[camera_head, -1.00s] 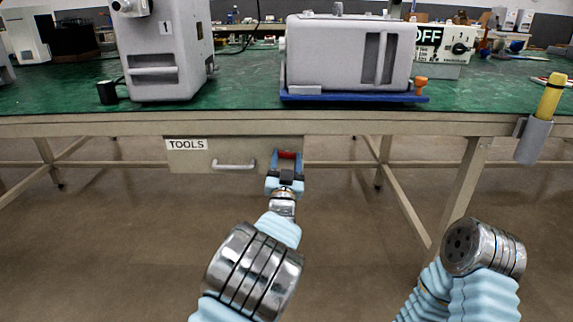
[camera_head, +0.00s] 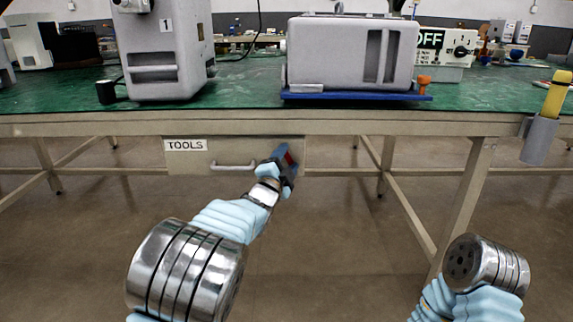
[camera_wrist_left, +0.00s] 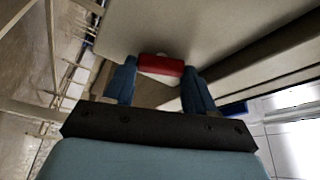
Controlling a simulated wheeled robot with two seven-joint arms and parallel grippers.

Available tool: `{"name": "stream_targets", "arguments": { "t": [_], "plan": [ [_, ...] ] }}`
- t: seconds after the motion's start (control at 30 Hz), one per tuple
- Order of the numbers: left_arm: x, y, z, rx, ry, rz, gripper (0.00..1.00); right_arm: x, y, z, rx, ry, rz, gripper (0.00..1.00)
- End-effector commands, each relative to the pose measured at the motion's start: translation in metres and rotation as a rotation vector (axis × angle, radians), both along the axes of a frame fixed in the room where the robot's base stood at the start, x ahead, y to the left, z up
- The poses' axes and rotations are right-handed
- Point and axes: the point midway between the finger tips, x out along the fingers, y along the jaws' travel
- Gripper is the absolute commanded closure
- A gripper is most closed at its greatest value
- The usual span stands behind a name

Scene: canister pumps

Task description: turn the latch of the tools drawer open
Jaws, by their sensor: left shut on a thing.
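The tools drawer (camera_head: 200,157) is shut under the bench top, with a TOOLS label and a pale bar handle. Its red latch (camera_head: 291,158) is at the right end of the drawer front and is tilted, partly hidden by my gripper. My left gripper (camera_head: 284,160) is at the latch, rolled to one side. In the left wrist view the red latch (camera_wrist_left: 161,65) sits between the two blue fingertips, which are shut on it. My right gripper is not in view; only part of the right arm shows at lower right.
The green bench top (camera_head: 245,85) overhangs the drawer. A grey machine marked 1 (camera_head: 165,50) and a grey canister unit (camera_head: 350,52) on a blue base stand on it. A holder with a yellow-handled tool (camera_head: 540,138) hangs at the right. Bench legs stand below; the floor between is clear.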

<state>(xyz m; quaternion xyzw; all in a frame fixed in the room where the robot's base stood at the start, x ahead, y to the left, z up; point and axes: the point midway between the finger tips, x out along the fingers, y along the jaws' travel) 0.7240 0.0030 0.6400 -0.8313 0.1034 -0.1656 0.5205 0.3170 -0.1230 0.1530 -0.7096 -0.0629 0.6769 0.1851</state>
Motion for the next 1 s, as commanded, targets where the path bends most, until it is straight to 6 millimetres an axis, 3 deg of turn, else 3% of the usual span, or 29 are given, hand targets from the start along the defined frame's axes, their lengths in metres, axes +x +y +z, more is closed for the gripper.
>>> {"name": "stream_targets", "arguments": {
  "t": [0.5, 1.0],
  "plan": [
    [-0.0001, -0.0003, 0.0012, 0.376, 0.000, -0.001, 0.75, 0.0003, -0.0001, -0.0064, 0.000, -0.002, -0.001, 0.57],
    [-0.0001, -0.0007, 0.0012, 0.469, 0.000, -0.001, 0.75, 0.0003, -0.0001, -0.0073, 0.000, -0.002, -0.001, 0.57]
  ]
}}
